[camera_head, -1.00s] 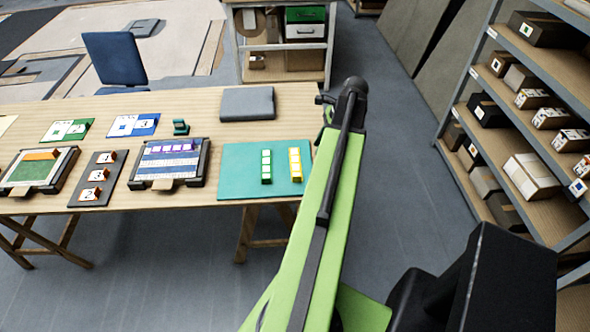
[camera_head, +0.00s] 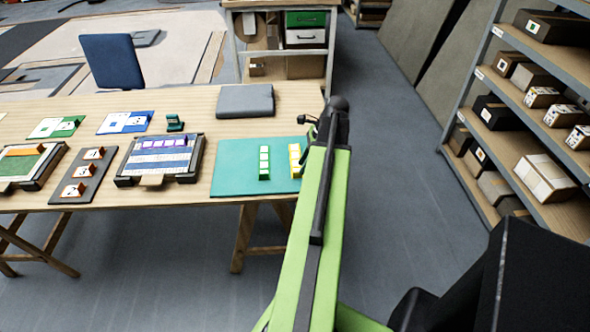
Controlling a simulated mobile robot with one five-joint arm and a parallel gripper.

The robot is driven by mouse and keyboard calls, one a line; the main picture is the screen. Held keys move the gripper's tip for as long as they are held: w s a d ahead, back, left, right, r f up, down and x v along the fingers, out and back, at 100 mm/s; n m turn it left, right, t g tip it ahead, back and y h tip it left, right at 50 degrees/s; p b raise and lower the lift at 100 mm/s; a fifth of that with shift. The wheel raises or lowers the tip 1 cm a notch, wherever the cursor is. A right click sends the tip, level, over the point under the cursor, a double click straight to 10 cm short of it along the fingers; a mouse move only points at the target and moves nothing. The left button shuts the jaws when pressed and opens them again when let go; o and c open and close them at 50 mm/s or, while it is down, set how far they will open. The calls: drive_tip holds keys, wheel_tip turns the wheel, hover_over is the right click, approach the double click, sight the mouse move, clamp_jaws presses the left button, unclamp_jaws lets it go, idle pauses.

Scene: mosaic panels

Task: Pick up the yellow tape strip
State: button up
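The yellow tape strip (camera_head: 295,160) stands on the teal mat (camera_head: 232,180) near the right end of the wooden table, with white squares on its face. My arm hides part of its right side. A similar green strip (camera_head: 264,163) stands just left of it on the same mat. My gripper (camera_head: 308,122) is at the far end of my green arm, near the table's right edge and above and beyond the yellow strip. Only a small dark part of it shows, so its fingers are hard to make out.
The wooden table (camera_head: 215,93) also bears a grey closed case (camera_head: 245,100), a panel with blue and purple strips (camera_head: 160,158) and a dark tray of orange-and-white pieces (camera_head: 84,178). Shelves with boxes (camera_head: 540,100) stand at the right. Open floor (camera_head: 400,180) lies between.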

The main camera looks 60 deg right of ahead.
drive_tip(key=b+x, duration=0.2)
drive_tip(key=x, duration=0.2)
drive_tip(key=shift+b, duration=0.3)
drive_tip(key=shift+r, duration=0.1)
clamp_jaws()
